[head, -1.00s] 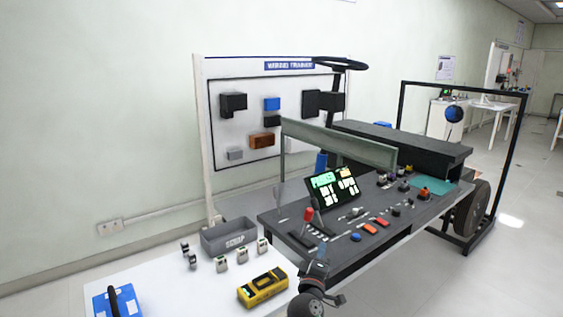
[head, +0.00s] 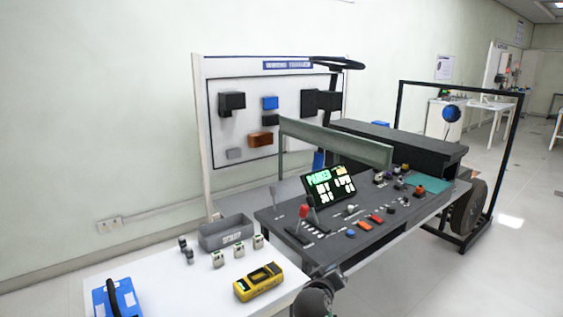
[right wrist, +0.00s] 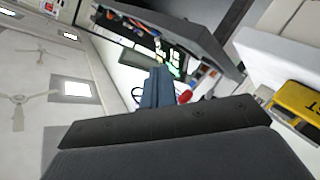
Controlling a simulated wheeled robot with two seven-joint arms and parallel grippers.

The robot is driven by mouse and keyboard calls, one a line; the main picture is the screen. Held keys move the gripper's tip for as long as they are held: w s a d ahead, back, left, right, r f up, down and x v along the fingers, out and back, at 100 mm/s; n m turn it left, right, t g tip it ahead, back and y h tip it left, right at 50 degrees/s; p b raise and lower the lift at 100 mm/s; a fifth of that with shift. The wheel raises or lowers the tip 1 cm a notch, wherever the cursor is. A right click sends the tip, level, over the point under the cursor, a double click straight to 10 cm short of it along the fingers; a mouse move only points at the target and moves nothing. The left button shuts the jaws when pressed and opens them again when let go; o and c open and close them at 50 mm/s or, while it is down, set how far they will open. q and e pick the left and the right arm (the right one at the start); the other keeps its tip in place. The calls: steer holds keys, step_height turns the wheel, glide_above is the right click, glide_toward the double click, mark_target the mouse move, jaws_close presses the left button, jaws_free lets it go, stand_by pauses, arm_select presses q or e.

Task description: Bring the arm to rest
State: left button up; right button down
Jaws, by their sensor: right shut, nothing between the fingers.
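My right arm shows at the bottom middle of the head view, low beside the front edge of the dark control bench (head: 345,258). Its right gripper (right wrist: 157,88) shows in the right wrist view with the fingers together and nothing between them. The fingers touch nothing that I can see. In the head view the gripper is small and partly cut off by the arm's own links. My left gripper is in neither view.
A white table (head: 165,285) holds a yellow meter (head: 259,283), a blue case (head: 128,299), a grey bin (head: 226,234) and several small parts. The bench carries a lit display (head: 328,187), a red-knobbed lever (head: 303,212) and several buttons. Open floor lies to the right.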

arm_select(q)
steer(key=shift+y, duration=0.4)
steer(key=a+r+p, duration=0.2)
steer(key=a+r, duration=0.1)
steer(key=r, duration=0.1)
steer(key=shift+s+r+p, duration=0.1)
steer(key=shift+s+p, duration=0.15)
steer(key=shift+p, duration=0.15)
arm_select(e)
steer(key=s+f+g+y, duration=0.2)
steer(key=s+f+g, duration=0.2)
steer(key=s, duration=1.1)
steer(key=s+f+m+g+y, duration=0.1)
steer(key=s+f+g+y, duration=0.2)
steer(key=s+f, duration=0.7)
steer(key=s+f+g+y, duration=0.3)
steer(key=s+f, duration=0.4)
steer(key=s, duration=1.3)
steer(key=shift+a+m+g, duration=0.15)
steer(key=shift+m+g, duration=0.15)
steer(key=shift+g, duration=0.5)
steer(key=shift+f, duration=0.1)
